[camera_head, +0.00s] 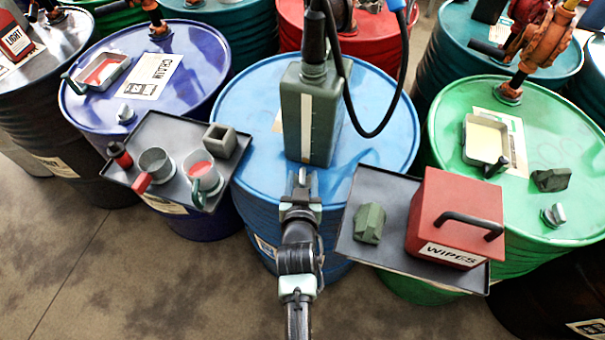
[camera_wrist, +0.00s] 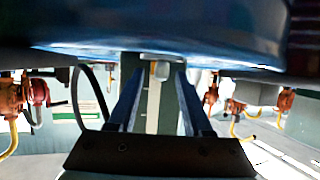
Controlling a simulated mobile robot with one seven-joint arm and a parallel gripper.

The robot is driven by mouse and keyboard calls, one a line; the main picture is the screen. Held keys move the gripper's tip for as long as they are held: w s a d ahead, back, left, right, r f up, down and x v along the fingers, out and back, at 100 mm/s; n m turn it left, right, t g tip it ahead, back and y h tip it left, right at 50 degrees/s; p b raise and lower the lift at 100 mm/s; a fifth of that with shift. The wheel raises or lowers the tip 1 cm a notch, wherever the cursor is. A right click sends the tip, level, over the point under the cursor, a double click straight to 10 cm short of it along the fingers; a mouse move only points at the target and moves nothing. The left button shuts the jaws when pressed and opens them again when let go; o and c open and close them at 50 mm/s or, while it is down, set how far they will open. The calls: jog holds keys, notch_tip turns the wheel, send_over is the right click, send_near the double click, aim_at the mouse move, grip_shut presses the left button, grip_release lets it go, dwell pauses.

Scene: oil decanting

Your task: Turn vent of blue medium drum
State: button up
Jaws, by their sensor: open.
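The light blue drum (camera_head: 240,110) stands in the middle of the head view. Its lid fills the top of the wrist view as a blue band (camera_wrist: 180,35). A small grey knob, which looks like its vent (camera_wrist: 160,70), shows between the fingers in the wrist view. In the head view my gripper (camera_head: 301,186) is low over the front of the lid and mostly covers the vent. My gripper (camera_wrist: 156,85) is open, one finger on each side of the knob. Whether the fingers touch it I cannot tell.
A grey-green canister (camera_head: 328,115) stands on the lid just behind my gripper, with a black hose above. A left tray (camera_head: 157,128) holds cups; a right tray (camera_head: 377,182) holds a red wipes box (camera_head: 450,210) and a green block (camera_head: 369,222). Other drums stand around.

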jog(key=shift+w+f, duration=0.25)
jog(key=shift+w, duration=0.45)
grip_shut()
